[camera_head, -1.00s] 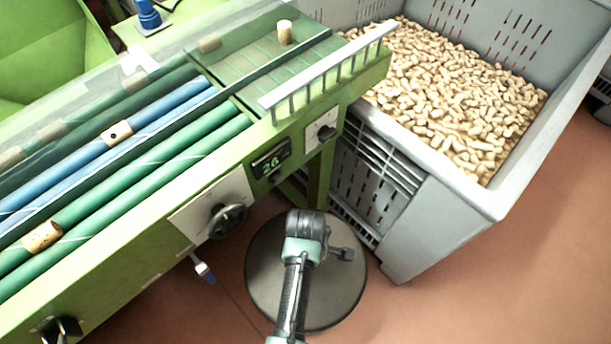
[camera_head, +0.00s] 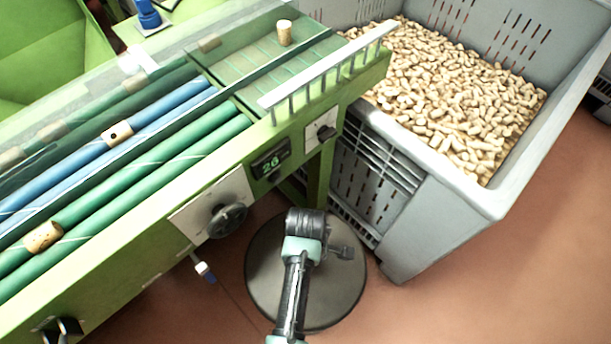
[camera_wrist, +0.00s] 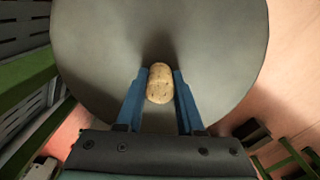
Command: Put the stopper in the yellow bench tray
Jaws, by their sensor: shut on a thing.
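My gripper (camera_wrist: 160,88) is shut on a cork stopper (camera_wrist: 160,82), which sits between the two blue fingers in the wrist view. Below it is a round grey surface (camera_wrist: 215,50); I cannot tell whether the stopper touches it. In the head view my arm reaches over the same round grey disc (camera_head: 340,290), and the fingers and the held stopper are hidden there. I cannot make out a yellow bench tray in either view.
A green machine (camera_head: 160,250) with rollers carries several corks, one upright cork (camera_head: 284,32) among them. A large grey crate (camera_head: 440,210) full of corks stands at the right. Brown floor (camera_head: 540,270) is clear at the lower right.

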